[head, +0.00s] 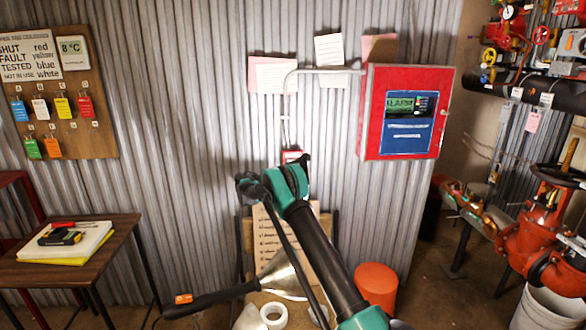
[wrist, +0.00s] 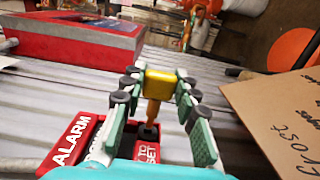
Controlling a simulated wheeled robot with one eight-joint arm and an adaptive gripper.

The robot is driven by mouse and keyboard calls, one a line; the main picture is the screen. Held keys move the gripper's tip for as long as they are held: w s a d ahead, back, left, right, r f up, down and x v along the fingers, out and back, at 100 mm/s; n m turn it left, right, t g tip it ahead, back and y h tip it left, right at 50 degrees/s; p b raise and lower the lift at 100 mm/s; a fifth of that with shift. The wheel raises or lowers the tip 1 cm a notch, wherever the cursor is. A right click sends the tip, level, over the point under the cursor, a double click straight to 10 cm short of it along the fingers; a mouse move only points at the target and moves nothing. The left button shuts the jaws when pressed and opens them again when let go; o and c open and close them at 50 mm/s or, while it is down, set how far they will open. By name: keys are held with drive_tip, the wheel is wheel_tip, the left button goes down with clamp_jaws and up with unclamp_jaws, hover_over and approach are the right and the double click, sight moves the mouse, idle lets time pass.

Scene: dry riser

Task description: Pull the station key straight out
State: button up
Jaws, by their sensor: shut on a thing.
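The station key (wrist: 159,84) has a yellow head and a short orange-yellow shank in the wrist view. My gripper (wrist: 158,92) is shut on the yellow head, one finger on each side. The shank points down to a dark keyhole on the red alarm station (wrist: 75,145), which has white lettering. I cannot tell how deep the key sits. In the head view the station (head: 291,155) shows only as a small red patch on the wall, mostly hidden behind my gripper (head: 272,178). The key is hidden in that view.
A red alarm panel (head: 367,115) hangs to the right of the station. A board with a paper list (head: 268,238) stands below, near an orange bucket (head: 376,284). Red pipework (head: 540,220) is at right, a small table (head: 112,243) at left.

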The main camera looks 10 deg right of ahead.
drive_tip(key=shift+s, duration=1.35)
